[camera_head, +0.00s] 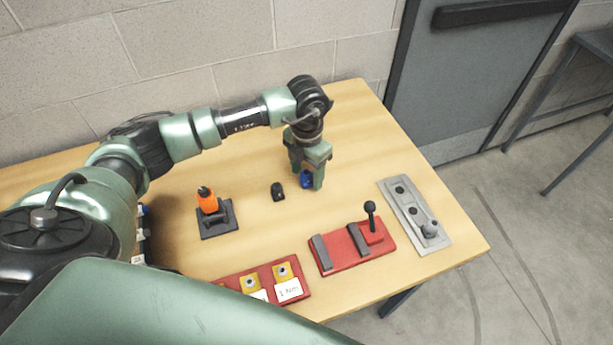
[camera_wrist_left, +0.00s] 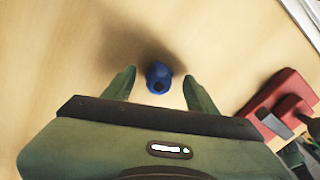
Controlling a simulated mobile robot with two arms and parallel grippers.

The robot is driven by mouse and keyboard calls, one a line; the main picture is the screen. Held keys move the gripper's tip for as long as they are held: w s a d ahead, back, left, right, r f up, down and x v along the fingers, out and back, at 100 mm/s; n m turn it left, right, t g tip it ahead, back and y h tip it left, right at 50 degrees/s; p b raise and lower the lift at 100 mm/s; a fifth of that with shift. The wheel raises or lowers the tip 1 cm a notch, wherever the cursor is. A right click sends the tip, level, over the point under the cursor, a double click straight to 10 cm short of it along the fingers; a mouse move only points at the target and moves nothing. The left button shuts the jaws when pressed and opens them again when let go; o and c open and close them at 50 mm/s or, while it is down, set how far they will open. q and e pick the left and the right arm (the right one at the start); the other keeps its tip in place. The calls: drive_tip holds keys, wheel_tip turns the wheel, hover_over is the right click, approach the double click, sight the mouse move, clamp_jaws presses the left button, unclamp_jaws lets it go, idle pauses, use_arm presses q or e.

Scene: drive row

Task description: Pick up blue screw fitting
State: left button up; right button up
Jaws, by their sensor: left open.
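The blue screw fitting (camera_head: 306,181) stands on the wooden table, partly hidden by my left gripper (camera_head: 308,178) in the head view. In the left wrist view the blue fitting (camera_wrist_left: 157,76) has a dark hole in its end and sits between the two green fingertips of my left gripper (camera_wrist_left: 160,82). The gripper is open, with a gap showing on each side of the fitting. My right gripper is not in view.
A black fitting (camera_head: 278,191) stands just left of the blue one. An orange tool (camera_head: 208,201) stands in a black holder. A red fixture (camera_head: 352,248), a grey plate (camera_head: 400,205) and a red tray (camera_head: 303,275) lie on the table. A wall is behind.

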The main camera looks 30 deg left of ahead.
use_arm(q)
drive_tip(key=shift+f, duration=0.6)
clamp_jaws()
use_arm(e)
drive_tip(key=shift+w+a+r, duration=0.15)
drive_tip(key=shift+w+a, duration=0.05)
use_arm(q)
drive_tip(key=shift+r, duration=0.1)
